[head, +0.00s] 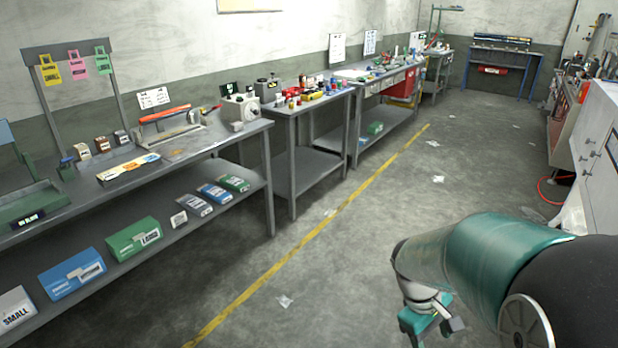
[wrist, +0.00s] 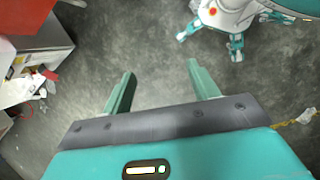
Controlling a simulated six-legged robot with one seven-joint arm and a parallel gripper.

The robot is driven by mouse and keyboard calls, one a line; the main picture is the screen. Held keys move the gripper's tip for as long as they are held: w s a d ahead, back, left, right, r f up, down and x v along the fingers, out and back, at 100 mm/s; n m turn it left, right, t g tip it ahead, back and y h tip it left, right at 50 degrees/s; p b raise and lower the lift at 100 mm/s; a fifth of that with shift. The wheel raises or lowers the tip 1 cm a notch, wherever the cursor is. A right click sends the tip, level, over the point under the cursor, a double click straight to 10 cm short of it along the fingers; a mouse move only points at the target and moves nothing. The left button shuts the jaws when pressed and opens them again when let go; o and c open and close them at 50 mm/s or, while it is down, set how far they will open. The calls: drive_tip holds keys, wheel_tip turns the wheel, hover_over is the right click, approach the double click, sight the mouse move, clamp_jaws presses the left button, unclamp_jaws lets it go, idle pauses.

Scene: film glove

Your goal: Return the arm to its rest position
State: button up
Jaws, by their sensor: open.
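My arm is teal and black and reaches in from the lower right in the head view. My gripper (wrist: 162,95) shows in the wrist view with its two green fingers spread apart. It is open and nothing is between the fingers. Below it is bare grey concrete floor (wrist: 150,50). In the head view, part of the gripper end hangs under the arm above the floor, and its fingertips cannot be made out.
A grey workbench (head: 100,205) with boxes on its lower shelf stands at the left. A second bench (head: 310,180) stands beyond it. A white cabinet (head: 605,140) is at the right. A yellow line (head: 300,245) crosses the open floor, with small scraps scattered about.

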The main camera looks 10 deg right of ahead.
drive_tip(key=s+a+r+m+t+y, duration=0.1)
drive_tip(key=s+a+r+m+t, duration=0.1)
drive_tip(key=a+r, duration=0.5)
drive_tip(key=s+a+r+m+t+y, duration=0.2)
drive_tip(key=s+a+r+m+t, duration=0.1)
drive_tip(key=a+r+t, duration=0.3)
wheel_tip(320, 180, up, 3)
drive_tip(key=shift+s+a+f+m+y, duration=0.1)
drive_tip(key=shift+s+a+m+y, duration=0.25)
drive_tip(key=shift+s, duration=0.25)
drive_tip(key=c, duration=0.5)
drive_tip(key=shift+d, duration=0.1)
drive_tip(key=shift+d, duration=0.1)
